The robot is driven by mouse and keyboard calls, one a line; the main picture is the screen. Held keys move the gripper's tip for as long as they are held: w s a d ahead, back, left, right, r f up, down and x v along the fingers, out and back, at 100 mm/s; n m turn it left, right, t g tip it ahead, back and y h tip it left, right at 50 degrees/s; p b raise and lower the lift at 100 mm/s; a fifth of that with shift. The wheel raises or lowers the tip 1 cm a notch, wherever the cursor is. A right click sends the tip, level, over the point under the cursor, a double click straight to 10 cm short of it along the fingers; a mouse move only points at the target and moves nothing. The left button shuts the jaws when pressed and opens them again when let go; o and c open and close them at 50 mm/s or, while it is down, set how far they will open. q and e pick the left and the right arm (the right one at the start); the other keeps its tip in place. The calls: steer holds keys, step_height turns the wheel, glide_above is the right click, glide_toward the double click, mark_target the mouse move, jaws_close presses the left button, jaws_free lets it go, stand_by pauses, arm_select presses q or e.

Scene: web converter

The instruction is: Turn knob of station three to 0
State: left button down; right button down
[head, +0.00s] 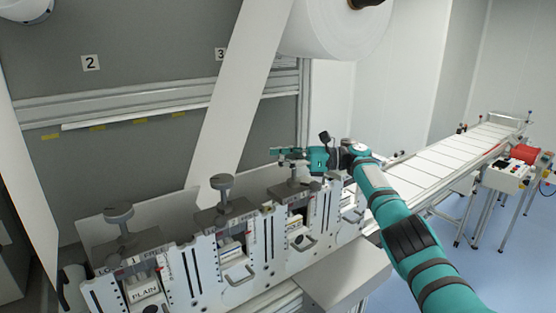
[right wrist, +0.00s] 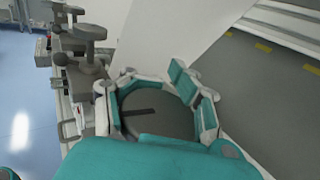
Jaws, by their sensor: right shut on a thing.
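My right gripper (head: 289,155) reaches in from the right and is at the top of a grey knob on the third station visible from the left. In the right wrist view, the gripper (right wrist: 155,79) has its fingers closed around the sides of the dark round knob top (right wrist: 160,112). A dark bar-like mark shows on the knob's face. In the head view the gripper hides most of the knob, and its stem (head: 293,178) shows below. I cannot read any dial value. My left gripper is not in view.
Other grey knobs (head: 222,183) (head: 120,214) stand on the stations to the left. A white web (head: 240,90) runs down from the roll (head: 335,25) behind the stations. A conveyor (head: 440,165) lies at the right. A grey box (head: 345,270) juts out in front.

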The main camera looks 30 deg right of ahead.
steer(key=shift+f, duration=0.45)
steer(key=c, duration=1.6)
jaws_free()
steer(key=o, duration=0.8)
steer(key=shift+s+d+r, duration=0.1)
steer(key=shift+s+r, duration=0.15)
steer(key=shift+s, duration=0.05)
steer(key=shift+c, duration=0.2)
steer(key=shift+w+d, duration=0.1)
steer(key=shift+w, duration=0.25)
steer(key=v, duration=0.7)
steer(key=shift+s+d+f, duration=0.1)
steer(key=shift+s+d, duration=0.1)
steer(key=shift+d, duration=0.05)
